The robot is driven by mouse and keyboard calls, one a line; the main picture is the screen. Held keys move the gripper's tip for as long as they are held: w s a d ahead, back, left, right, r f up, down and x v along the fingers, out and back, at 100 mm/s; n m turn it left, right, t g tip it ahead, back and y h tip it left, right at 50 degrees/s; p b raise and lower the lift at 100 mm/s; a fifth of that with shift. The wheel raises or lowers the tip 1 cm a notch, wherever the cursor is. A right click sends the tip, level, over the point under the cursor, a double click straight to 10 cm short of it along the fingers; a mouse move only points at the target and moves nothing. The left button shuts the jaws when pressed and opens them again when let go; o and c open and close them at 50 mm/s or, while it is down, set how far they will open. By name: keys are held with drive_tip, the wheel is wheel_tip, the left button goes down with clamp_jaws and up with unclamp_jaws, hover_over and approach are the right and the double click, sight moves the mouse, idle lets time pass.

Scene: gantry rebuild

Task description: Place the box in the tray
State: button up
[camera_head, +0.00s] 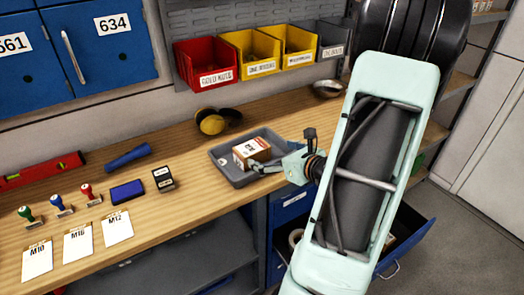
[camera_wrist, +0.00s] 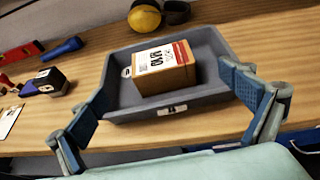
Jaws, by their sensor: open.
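A small cardboard box (camera_head: 250,152) with a white printed label and an orange-red edge sits inside the grey tray (camera_head: 226,163) on the wooden bench. In the wrist view the box (camera_wrist: 160,72) rests on the tray's floor, slightly turned, inside the tray's walls (camera_wrist: 212,45). My gripper (camera_head: 284,152) is at the tray's right side in the head view. In the wrist view its two blue-padded fingers (camera_wrist: 165,90) are spread wide, one on each side of the tray's near part. Nothing is between them in their grip, and the box is clear of both pads.
Yellow earmuffs (camera_head: 211,122) lie behind the tray, and a metal bowl (camera_head: 327,89) stands at the back right. A small dark box (camera_head: 163,179), blue ink pad (camera_head: 127,192), stamps and labelled cards are to the left. An open blue drawer (camera_head: 405,240) juts out below the bench.

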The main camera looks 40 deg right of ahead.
drive_tip(key=shift+v, duration=1.5)
